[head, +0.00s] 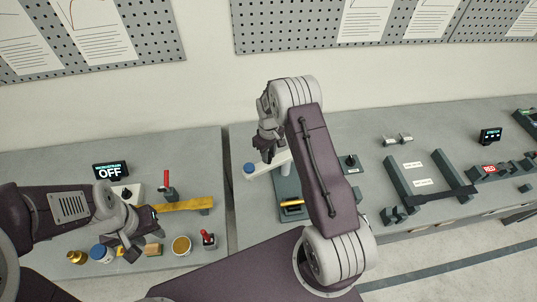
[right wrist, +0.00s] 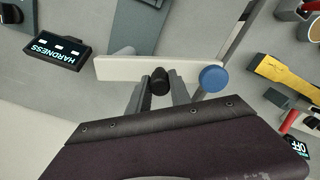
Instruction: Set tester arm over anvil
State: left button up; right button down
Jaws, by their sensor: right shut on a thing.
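The tester arm is a pale bar with a blue round cap at one end. In the right wrist view the bar (right wrist: 115,68) lies crosswise, with its blue cap (right wrist: 214,78) at the right end. My right gripper (right wrist: 160,90) is shut on the black knob (right wrist: 160,75) of the bar. In the head view my right gripper (head: 268,152) is over the bar (head: 282,158), and the cap (head: 249,168) points left. I cannot make out the anvil for certain; my right arm covers part of the tester. My left gripper (head: 132,244) is low over the left bench, its fingers unclear.
A dark base with a yellow bar (head: 292,203) is beside my right arm. A HARDNESS display (right wrist: 56,50) shows in the wrist view. The left bench holds a yellow strip (head: 186,205), an OFF display (head: 110,170) and small jars. A dark grey frame (head: 395,180) stands at right.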

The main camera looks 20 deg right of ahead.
dwell(0.6)
jog(key=shift+s+d+n+b, duration=0.15)
jog(key=shift+s+n+b, duration=0.25)
jog(key=shift+n, duration=0.4)
jog(key=shift+s+d+n, duration=0.15)
jog(key=shift+s+n, duration=0.5)
jog(key=shift+n, duration=0.15)
jog(key=s+d+n+b, duration=0.2)
jog(key=s+d+n, duration=0.3)
jog(key=n, duration=0.4)
jog(key=shift+d+b, duration=0.25)
jog(key=shift+b, duration=0.1)
jog(key=shift+s+d, duration=0.2)
jog(key=c, duration=1.2)
grip_release()
